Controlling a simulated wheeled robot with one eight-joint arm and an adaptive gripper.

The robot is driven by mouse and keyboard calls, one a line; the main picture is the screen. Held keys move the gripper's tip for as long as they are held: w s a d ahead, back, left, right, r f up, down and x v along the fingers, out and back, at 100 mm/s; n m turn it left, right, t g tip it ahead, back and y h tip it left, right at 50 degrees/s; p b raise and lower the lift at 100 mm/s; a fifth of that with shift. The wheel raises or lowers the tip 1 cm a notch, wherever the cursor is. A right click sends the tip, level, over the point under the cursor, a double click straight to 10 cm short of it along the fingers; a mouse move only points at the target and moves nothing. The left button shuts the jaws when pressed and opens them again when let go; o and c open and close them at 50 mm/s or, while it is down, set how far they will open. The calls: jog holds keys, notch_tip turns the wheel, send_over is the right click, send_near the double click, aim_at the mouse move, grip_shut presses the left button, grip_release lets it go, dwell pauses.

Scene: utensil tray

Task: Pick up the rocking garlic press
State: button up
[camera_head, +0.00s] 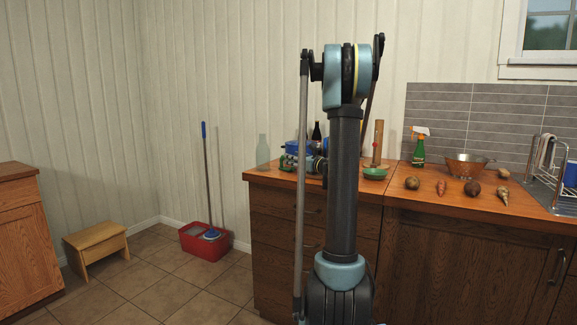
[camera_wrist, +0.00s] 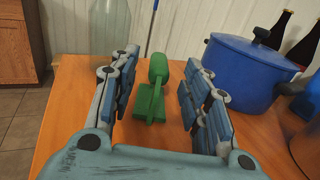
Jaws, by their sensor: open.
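A green tool (camera_wrist: 152,95), which looks like the rocking garlic press, is on the wooden counter in the wrist view. It has a flat base, an upright plate and a rounded far end. My gripper (camera_wrist: 160,72) is open, with one jointed blue-grey finger on each side of the press. There is a visible gap on both sides, and neither finger appears to touch it. In the head view my gripper (camera_head: 304,163) is low over the counter's left end, partly hidden by my arm. I cannot make out the press there.
A blue lidded pot (camera_wrist: 245,72) stands close to the right finger, with dark bottles (camera_wrist: 275,30) behind it. A clear bottle (camera_wrist: 97,40) stands beyond the left finger. A green bowl (camera_head: 375,173), vegetables and a colander (camera_head: 466,166) are further right on the counter (camera_head: 440,203).

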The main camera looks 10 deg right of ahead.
jog(key=shift+x, duration=2.6)
grip_shut()
